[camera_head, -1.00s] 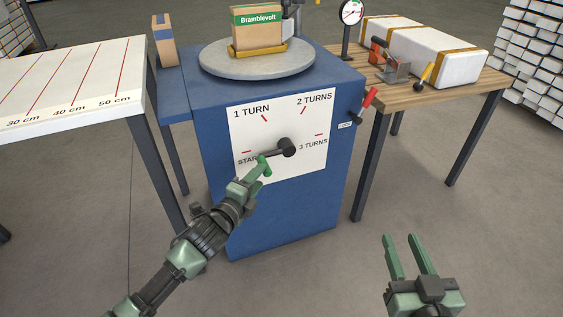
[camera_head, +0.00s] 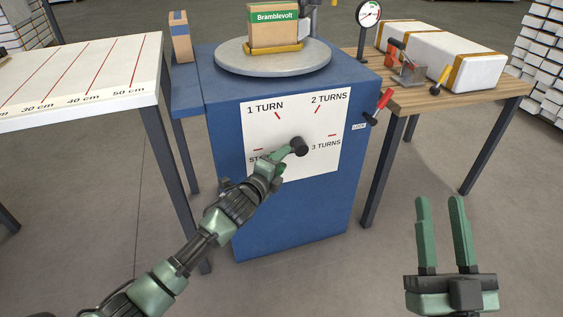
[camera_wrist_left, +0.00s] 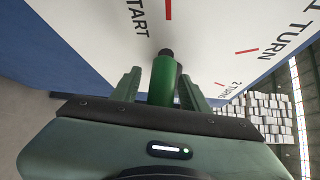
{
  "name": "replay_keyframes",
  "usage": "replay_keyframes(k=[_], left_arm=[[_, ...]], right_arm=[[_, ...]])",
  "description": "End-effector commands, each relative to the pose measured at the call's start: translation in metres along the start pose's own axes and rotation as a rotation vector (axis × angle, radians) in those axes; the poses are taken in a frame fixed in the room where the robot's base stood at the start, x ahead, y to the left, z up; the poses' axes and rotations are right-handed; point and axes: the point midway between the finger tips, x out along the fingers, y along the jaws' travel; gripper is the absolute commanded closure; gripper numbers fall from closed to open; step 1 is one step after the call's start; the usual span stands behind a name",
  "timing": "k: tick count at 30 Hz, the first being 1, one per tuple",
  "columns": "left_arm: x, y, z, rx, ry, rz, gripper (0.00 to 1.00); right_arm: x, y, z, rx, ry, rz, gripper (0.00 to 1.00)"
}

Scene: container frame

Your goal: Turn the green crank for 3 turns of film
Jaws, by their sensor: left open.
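The blue machine (camera_head: 290,215) has a white dial plate (camera_head: 255,127) marked START, 1 TURN, 2 TURNS and 3 TURNS. The crank's black hub (camera_head: 298,146) is at the plate's middle. Its green handle (camera_wrist_left: 163,80) shows in the left wrist view, with a black end. My left gripper (camera_head: 286,154) is at the crank, over the START side of the plate. In the left wrist view its open fingers (camera_wrist_left: 160,92) stand on either side of the green handle. It hides part of the crank and the START label. My right gripper (camera_head: 440,202) is open and empty at lower right.
A Bramblevolt box (camera_head: 273,32) stands on the round turntable (camera_head: 240,61) on top. A red lever (camera_head: 379,104) by a LOCK label is on the machine's right side. A white measuring table (camera_head: 100,75) is left, a wooden table (camera_head: 505,94) right.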

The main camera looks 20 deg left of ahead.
Motion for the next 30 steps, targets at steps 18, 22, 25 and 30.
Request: replay_keyframes(k=[18,22,25,30], left_arm=[[-0.0002,0.0018,0.0001,-0.001,-0.001,0.004,1.00],[-0.0002,0.0030,0.0001,-0.001,-0.001,0.007,1.00],[-0.0003,0.0040,0.0000,-0.002,-0.001,0.009,1.00],[-0.0004,0.0059,-0.0003,-0.002,-0.001,0.013,1.00]], right_arm=[[0.0000,-0.0002,0.0005,0.001,-0.001,0.000,0.64],[0.0000,-0.0002,0.0006,0.001,-0.002,0.000,0.64],[-0.0001,-0.0002,0.0007,0.001,-0.002,0.000,0.64],[-0.0001,-0.0002,0.0008,0.001,-0.002,0.000,0.64]])
